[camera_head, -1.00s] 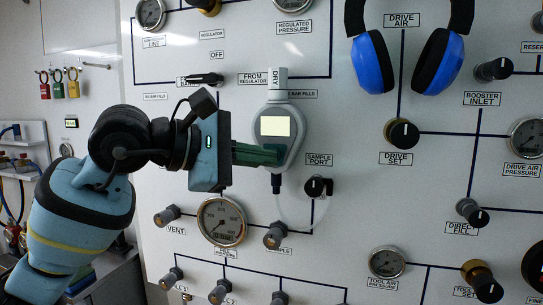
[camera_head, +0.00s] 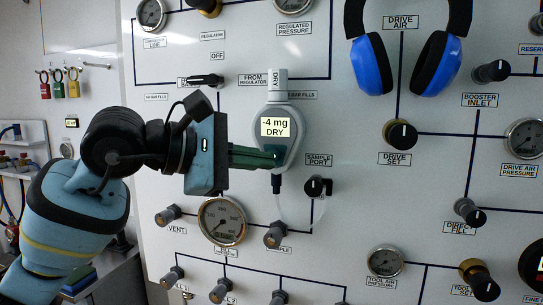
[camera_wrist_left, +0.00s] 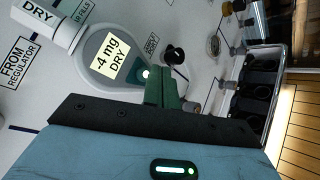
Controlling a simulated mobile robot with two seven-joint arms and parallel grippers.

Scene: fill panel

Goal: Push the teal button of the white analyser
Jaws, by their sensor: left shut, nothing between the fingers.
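The white analyser (camera_head: 279,135) hangs on the panel, a grey rounded body with a white cylinder marked DRY on top. Its screen (camera_head: 275,128) is lit and reads "-4 mg DRY"; it also shows in the left wrist view (camera_wrist_left: 117,57). The teal button (camera_wrist_left: 146,73) is below the screen, with a pale lit spot. My left gripper (camera_head: 274,160) is shut and empty, its green fingertips at the analyser's lower face. In the left wrist view the fingertips (camera_wrist_left: 160,73) are right beside the button; I cannot tell whether they touch it. My right gripper is not in view.
The panel holds gauges (camera_head: 222,221), knobs and labels around the analyser. A sample port knob (camera_head: 318,187) sits just to its lower right, with a clear hose below. Blue ear defenders (camera_head: 374,65) hang at the upper right.

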